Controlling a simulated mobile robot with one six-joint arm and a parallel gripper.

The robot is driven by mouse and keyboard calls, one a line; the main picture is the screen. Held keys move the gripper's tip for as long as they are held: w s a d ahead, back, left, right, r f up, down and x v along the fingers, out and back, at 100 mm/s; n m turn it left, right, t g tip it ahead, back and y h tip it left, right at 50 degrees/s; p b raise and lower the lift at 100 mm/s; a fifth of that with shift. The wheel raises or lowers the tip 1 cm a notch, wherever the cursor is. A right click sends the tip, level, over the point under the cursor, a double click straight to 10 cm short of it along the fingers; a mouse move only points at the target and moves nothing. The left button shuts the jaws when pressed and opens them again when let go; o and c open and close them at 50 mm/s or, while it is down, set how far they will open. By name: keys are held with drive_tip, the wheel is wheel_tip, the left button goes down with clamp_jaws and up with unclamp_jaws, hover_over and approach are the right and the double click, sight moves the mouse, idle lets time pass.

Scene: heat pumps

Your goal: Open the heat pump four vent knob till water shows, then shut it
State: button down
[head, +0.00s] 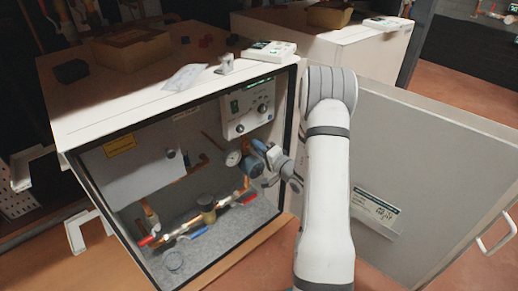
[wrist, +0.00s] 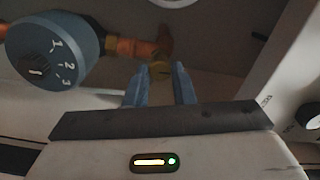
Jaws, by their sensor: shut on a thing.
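The heat pump cabinet (head: 62,110) stands with its front open in the head view. My gripper (head: 272,160) reaches into its right side, beside a round blue-grey dial (head: 258,147). In the wrist view that dial (wrist: 45,50), marked with numbers, is at the upper left on a copper pipe. My gripper's two blue fingers (wrist: 159,80) stand on either side of a small brass piece (wrist: 158,69), which looks like the vent knob, and are shut on it. In the head view the knob is hidden by my gripper. No water shows at it.
The open door (head: 430,165) stands right of my arm. Small items lie on top.

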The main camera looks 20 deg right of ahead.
idle(0.3)
drive_tip(key=c, duration=1.2)
unclamp_jaws()
drive_tip(key=shift+c, duration=0.2)
drive_tip(key=p+v, duration=0.2)
drive_tip(key=v, duration=0.5)
drive_tip(key=shift+s, duration=0.4)
drive_tip(key=shift+d, duration=0.1)
